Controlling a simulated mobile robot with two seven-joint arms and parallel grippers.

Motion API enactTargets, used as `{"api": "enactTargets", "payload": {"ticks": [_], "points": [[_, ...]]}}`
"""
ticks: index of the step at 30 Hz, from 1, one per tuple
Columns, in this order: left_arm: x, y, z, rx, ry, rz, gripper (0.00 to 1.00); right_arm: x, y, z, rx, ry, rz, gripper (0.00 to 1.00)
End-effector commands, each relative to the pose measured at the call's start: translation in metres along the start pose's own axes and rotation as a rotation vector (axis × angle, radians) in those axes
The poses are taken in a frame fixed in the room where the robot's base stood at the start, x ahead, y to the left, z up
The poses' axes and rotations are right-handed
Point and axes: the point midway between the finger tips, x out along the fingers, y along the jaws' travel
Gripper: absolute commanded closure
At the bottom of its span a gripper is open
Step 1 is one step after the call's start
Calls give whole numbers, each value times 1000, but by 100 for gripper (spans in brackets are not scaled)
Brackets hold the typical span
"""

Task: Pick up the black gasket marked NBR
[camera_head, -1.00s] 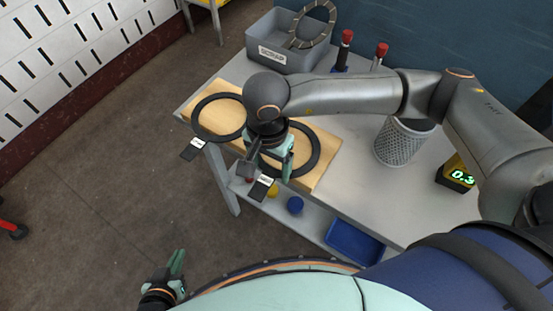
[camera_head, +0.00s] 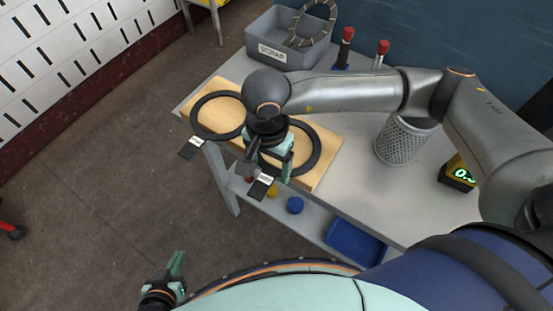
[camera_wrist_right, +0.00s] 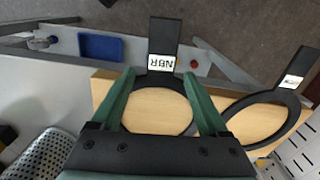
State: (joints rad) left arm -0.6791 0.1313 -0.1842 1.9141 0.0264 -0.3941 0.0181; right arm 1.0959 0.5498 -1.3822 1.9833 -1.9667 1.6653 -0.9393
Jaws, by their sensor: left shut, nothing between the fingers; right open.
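The black NBR gasket (camera_head: 316,160) is a flat ring on the right part of a wooden board; its tag (camera_head: 261,188) juts over the table's front edge. In the right wrist view the tag's white label reads NBR (camera_wrist_right: 162,63). A second black gasket (camera_head: 193,112) lies to its left, its label (camera_wrist_right: 291,82) too small to read. My right gripper (camera_wrist_right: 160,76) is open and empty, over the NBR gasket, its fingertips either side of the tag's base. I cannot tell whether it touches. My left gripper (camera_head: 177,262) is shut and empty, low over the floor, away from the table.
The wooden board (camera_head: 324,178) lies on a grey table (camera_head: 365,190). A grey SCRAP bin (camera_head: 283,55) holding a ring, red-topped tools (camera_head: 347,36), a mesh cup (camera_head: 402,142) and a digital display (camera_head: 457,173) stand around. A blue tray (camera_head: 355,243) sits on the lower shelf.

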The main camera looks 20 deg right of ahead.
Motion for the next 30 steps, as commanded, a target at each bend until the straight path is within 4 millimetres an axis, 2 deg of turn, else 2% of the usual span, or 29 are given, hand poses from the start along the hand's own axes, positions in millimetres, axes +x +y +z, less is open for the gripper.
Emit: {"api": "enactTargets", "payload": {"ticks": [8, 27, 29, 30], "points": [[0, 0, 0, 0, 0, 0, 100, 0, 0, 0, 0, 0, 0, 22], [0, 0, 0, 0, 0, 0, 100, 0, 0, 0, 0, 0, 0, 93], [0, 0, 0, 0, 0, 0, 100, 0, 0, 0, 0, 0, 0, 100], [0, 0, 0, 0, 0, 0, 100, 0, 0, 0, 0, 0, 0, 100]]}}
